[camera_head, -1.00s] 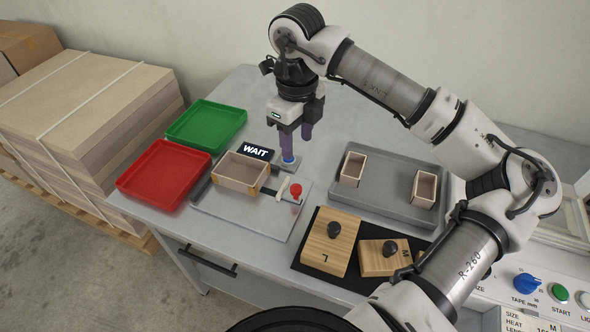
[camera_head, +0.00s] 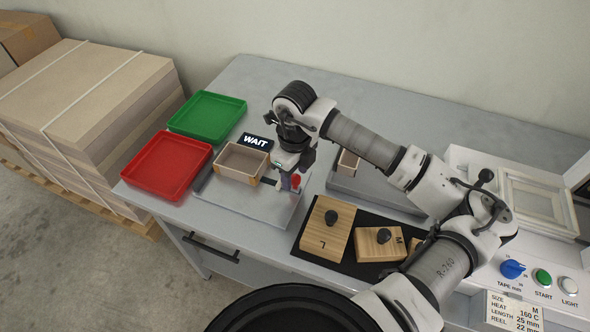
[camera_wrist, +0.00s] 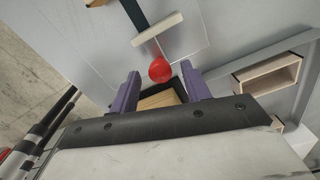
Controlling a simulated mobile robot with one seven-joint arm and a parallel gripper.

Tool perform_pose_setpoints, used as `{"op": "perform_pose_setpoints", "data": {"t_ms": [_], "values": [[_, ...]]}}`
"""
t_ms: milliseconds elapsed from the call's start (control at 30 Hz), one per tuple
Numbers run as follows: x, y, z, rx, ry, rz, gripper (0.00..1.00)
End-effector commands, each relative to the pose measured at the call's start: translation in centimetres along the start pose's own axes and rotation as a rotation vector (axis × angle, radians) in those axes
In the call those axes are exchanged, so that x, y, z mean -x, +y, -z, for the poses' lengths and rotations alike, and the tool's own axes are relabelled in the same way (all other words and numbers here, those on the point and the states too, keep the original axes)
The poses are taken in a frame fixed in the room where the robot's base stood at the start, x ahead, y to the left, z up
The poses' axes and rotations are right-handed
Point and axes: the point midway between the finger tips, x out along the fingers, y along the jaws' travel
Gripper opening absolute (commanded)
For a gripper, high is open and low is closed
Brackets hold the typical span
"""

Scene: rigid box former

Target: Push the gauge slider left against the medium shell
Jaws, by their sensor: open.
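The medium shell (camera_head: 243,160), an open tan box with taped corners, sits on the grey gauge plate (camera_head: 265,208). The gauge slider has a red knob (camera_head: 296,180), just right of the shell; my arm partly hides the slider. In the wrist view the red knob (camera_wrist: 160,69) stands in front of a pale crossbar (camera_wrist: 157,41) on a dark track. My gripper (camera_head: 288,182) is low over the plate at the knob. In the wrist view my gripper (camera_wrist: 160,86) is open, with the knob just beyond and between its purple fingertips. I cannot tell if they touch it.
A display (camera_head: 257,142) reads WAIT behind the shell. Red (camera_head: 167,167) and green (camera_head: 208,117) trays lie to the left. A grey tray (camera_head: 375,190) with a small box is right of my gripper. Wooden blocks (camera_head: 326,229) lie on a black mat in front.

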Motion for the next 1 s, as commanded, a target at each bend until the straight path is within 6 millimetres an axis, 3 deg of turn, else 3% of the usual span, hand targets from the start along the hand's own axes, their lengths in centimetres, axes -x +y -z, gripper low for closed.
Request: {"op": "perform_pose_setpoints", "data": {"t_ms": [133,500,767,1000], "values": [[0.0,0.0,0.0,0.0,0.0,0.0,0.47],[0.0,0.0,0.0,0.0,0.0,-0.001,0.0],[-0.2,0.1,-0.5,0.001,0.001,-0.001,0.0],[-0.5,1.0,-4.0,0.003,0.0,0.003,0.0]]}}
